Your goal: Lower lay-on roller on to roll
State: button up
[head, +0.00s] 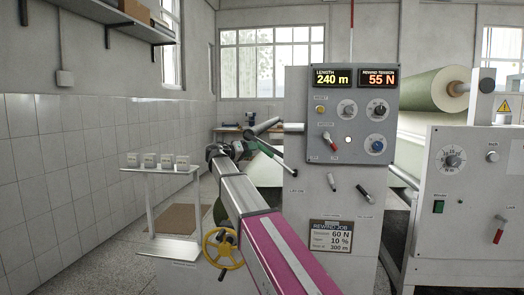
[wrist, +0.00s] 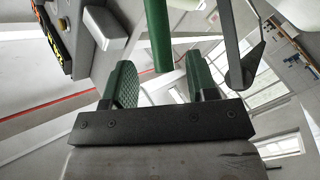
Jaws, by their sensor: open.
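The lay-on roller (head: 265,126) appears as a grey cylinder left of the control post, above the pale green roll (head: 264,171), which is partly hidden behind my arm and the post. A lever with a green handle (head: 251,137) slants from the post towards my gripper (head: 236,149). In the wrist view, the green handle (wrist: 158,35) comes down from the top, its end between the tips of my open green-padded fingers (wrist: 160,70). The fingers stand apart from it on both sides. I cannot tell whether the roller touches the roll.
The control post (head: 302,215) carries a panel (head: 345,150) reading 240 m and 55 N, with knobs and small levers. A yellow handwheel (head: 222,249) is beside my arm. A white side table (head: 160,170) with several small blocks stands left. A large roll (head: 435,95) is at right.

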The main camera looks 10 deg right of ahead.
aim_at(263, 149)
jog(key=x, duration=0.6)
jog(key=shift+w+d, duration=0.2)
jog(key=shift+d, duration=0.15)
grip_shut()
